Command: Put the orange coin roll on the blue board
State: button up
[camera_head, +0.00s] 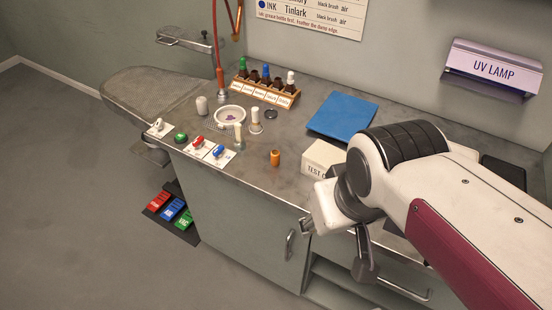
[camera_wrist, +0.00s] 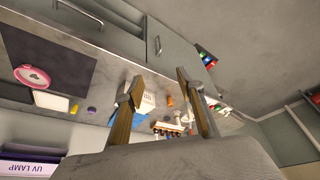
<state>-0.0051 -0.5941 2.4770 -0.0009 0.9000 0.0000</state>
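The orange coin roll (camera_head: 275,158) stands upright on the grey bench near its front edge, left of a white box. It also shows small in the wrist view (camera_wrist: 169,101). The blue board (camera_head: 342,116) lies flat at the back of the bench. Only part of it (camera_wrist: 116,119) shows in the wrist view, partly behind a finger. My gripper (camera_head: 338,248) is in front of the bench's front edge, to the right of and apart from the roll. In the wrist view its fingers (camera_wrist: 160,77) are spread apart with nothing between them.
A white box (camera_head: 319,158) marked TEST stands between roll and arm. A bottle rack (camera_head: 264,92), a white dish (camera_head: 230,116), small bottles and switches (camera_head: 219,152) crowd the left. A UV lamp (camera_head: 492,68) hangs on the wall. Clear bench lies around the roll.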

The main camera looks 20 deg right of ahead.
aim_at(275, 153)
jog(key=shift+g, duration=0.8)
jog(key=w+f, duration=0.4)
jog(key=w, duration=0.4)
jog(key=w+f, duration=0.4)
jog(key=w, duration=0.5)
jog(key=w+f, duration=0.5)
jog(key=w, duration=0.3)
jog(key=shift+w, duration=0.25)
jog(key=w, duration=0.3)
jog(key=shift+w+f+m+t, duration=0.1)
jog(key=shift+w+m+t, duration=0.2)
jog(key=shift+w, duration=0.1)
jog(key=w+r, duration=0.1)
jog(key=w+r+t, duration=0.1)
jog(key=w, duration=0.1)
jog(key=shift+w+m, duration=0.15)
jog(key=shift+m, duration=0.15)
jog(key=shift+f, duration=0.1)
jog(key=shift+x, duration=1.25)
jog(key=shift+d, duration=0.1)
jog(key=shift+d+x, duration=0.2)
jog(key=shift+x, duration=2.4)
